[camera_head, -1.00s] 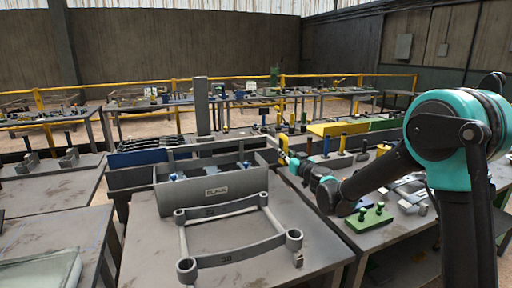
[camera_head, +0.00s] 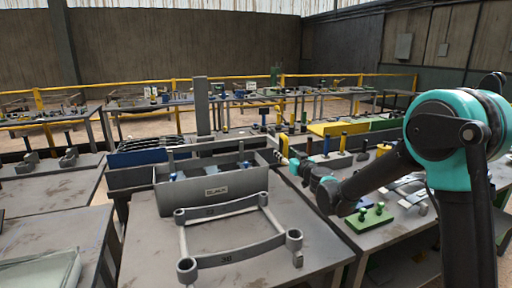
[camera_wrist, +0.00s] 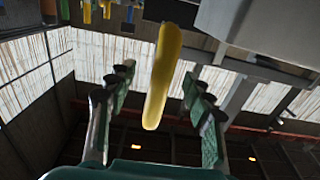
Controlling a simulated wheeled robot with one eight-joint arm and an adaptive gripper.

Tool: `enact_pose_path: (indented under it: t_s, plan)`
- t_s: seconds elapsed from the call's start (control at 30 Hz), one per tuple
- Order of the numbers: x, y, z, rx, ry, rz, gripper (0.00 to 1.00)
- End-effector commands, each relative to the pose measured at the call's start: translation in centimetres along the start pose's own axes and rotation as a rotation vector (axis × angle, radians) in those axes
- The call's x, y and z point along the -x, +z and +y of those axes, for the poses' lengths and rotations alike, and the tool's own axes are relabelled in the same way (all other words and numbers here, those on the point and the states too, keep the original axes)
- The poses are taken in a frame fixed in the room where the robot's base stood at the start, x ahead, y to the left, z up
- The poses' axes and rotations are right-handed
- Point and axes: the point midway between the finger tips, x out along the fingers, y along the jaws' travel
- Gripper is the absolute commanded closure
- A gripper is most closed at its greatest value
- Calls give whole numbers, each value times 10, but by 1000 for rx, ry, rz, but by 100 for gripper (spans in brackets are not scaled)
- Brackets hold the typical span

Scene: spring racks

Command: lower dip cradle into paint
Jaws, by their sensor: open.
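A yellow rounded bar (camera_wrist: 162,80), like a handle, shows in the wrist view between the two fingers of my gripper (camera_wrist: 160,78). The fingers are open, with a gap on either side of the bar. In the head view my gripper (camera_head: 292,163) is small, beside a yellow upright piece (camera_head: 283,145) at the right end of the grey trough. I cannot tell which thing is the dip cradle, and the paint surface is hidden.
A grey open frame (camera_head: 238,253) with round corner sockets lies on the table (camera_head: 150,245) before the trough. A green block with pegs (camera_head: 370,218) stands on the right-hand table. Tools and a yellow tray (camera_head: 332,129) stand behind my arm.

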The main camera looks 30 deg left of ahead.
Motion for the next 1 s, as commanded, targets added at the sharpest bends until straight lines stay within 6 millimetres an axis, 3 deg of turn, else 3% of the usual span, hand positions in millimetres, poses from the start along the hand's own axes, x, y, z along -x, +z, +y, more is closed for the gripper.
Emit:
enact_pose_path:
  t_s: [1.0]
  plan:
    - [66,0,0,0,0,0,48]
